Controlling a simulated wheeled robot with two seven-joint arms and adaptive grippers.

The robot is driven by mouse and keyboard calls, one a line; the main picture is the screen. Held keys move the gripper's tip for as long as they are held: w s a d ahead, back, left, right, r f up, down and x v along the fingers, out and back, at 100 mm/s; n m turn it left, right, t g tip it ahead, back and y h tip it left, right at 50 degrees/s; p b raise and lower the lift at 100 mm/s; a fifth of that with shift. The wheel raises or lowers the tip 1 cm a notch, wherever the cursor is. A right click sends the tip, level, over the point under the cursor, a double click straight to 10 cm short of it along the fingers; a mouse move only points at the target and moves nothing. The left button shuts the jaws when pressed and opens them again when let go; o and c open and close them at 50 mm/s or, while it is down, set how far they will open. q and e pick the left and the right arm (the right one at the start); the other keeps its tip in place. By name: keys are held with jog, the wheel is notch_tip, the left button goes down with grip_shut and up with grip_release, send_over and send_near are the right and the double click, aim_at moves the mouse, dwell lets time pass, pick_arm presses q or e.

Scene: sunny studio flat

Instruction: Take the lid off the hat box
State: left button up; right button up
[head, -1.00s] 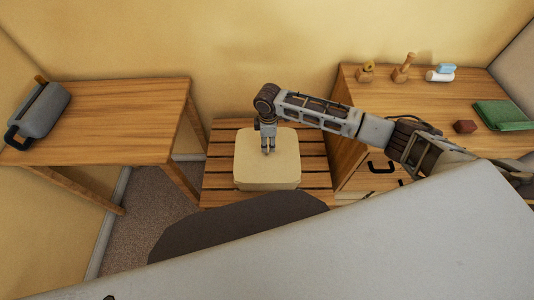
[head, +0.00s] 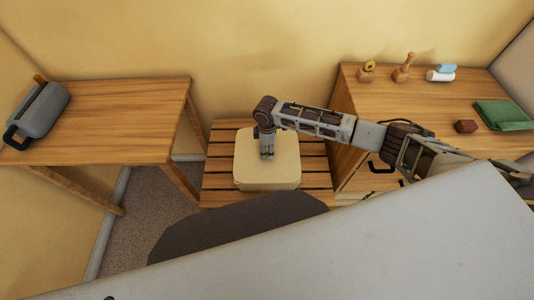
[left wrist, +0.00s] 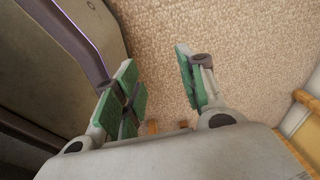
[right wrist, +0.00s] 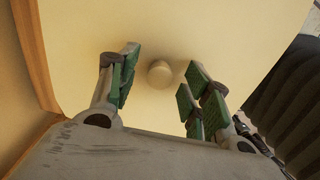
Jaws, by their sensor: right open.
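The cream hat box (head: 267,172) stands on a low slatted wooden bench, with its pale lid (head: 285,150) on top. In the right wrist view the lid (right wrist: 85,30) fills most of the picture, and its round knob (right wrist: 160,74) shows between and just beyond the fingertips. My right gripper (head: 267,157) points down over the middle of the lid; it is open in the right wrist view (right wrist: 158,85), with a finger on each side of the knob. In the head view the gripper hides the knob. My left gripper (left wrist: 158,85) is open and empty above the carpet.
The slatted bench (head: 222,152) has bare slats around the box. A wooden table (head: 120,115) on the left bears a grey caddy (head: 40,115).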

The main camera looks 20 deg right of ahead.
aim_at(267, 149)
jog(key=shift+c, duration=1.8)
jog(key=c, duration=0.7)
grip_shut()
jog(key=shift+r, duration=0.2)
notch_tip(267, 149, up, 8)
jog(key=shift+r+p, duration=0.1)
jog(key=shift+p, duration=0.3)
pick_arm(q)
jog(key=shift+s+d+r, duration=0.3)
jog(key=shift+s+d, duration=0.05)
jog(key=shift+d, duration=0.3)
pick_arm(e)
jog(key=shift+r, duration=0.7)
